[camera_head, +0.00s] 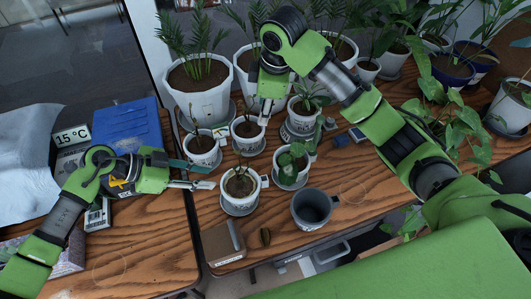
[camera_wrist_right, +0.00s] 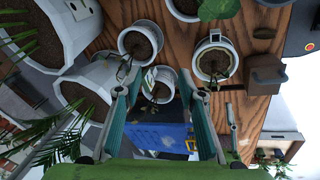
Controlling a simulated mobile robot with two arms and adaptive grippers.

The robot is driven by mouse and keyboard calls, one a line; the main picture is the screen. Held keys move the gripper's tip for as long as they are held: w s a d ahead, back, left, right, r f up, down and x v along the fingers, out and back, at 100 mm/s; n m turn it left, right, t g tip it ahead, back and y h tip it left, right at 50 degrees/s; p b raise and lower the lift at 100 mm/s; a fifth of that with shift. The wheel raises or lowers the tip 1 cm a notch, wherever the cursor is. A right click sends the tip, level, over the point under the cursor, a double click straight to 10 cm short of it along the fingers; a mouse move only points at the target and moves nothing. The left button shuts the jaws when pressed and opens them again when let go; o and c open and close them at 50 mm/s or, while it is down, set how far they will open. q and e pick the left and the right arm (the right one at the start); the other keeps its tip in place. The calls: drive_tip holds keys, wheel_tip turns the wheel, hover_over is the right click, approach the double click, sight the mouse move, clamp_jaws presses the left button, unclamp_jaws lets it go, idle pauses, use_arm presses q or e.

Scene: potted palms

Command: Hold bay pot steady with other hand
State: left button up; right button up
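Several small white pots with handles and saucers stand on the wooden table; I cannot tell by label which is the bay pot. The front pot (camera_head: 240,203) holds thin stems; it also shows in the right wrist view (camera_wrist_right: 215,62). My left gripper (camera_head: 212,178) is open beside that pot's left side, its fingers pointing at it. The left pot (camera_head: 202,158) and the middle pot (camera_head: 248,143) stand behind. My right gripper (camera_head: 264,112) points down by the middle pot. In the right wrist view its fingers (camera_wrist_right: 163,82) are apart, with the left pot seen beyond the gap.
A grey mug (camera_head: 312,208) stands front right, near a leafy pot (camera_head: 291,172). A brown box (camera_head: 223,244) sits at the front edge. Large white planters (camera_head: 199,100) crowd the back. A blue case (camera_head: 127,130) lies left. Some table at front right is clear.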

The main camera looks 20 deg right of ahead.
drive_tip(key=s+a+f+n+g, duration=0.2)
drive_tip(key=s+f+n+g, duration=0.1)
drive_tip(key=s+f, duration=0.6)
drive_tip(key=shift+h, duration=0.3)
drive_tip(key=f, duration=0.9)
drive_tip(key=w+f, duration=0.1)
drive_tip(key=f, duration=0.4)
drive_tip(key=shift+c, duration=0.3)
clamp_jaws()
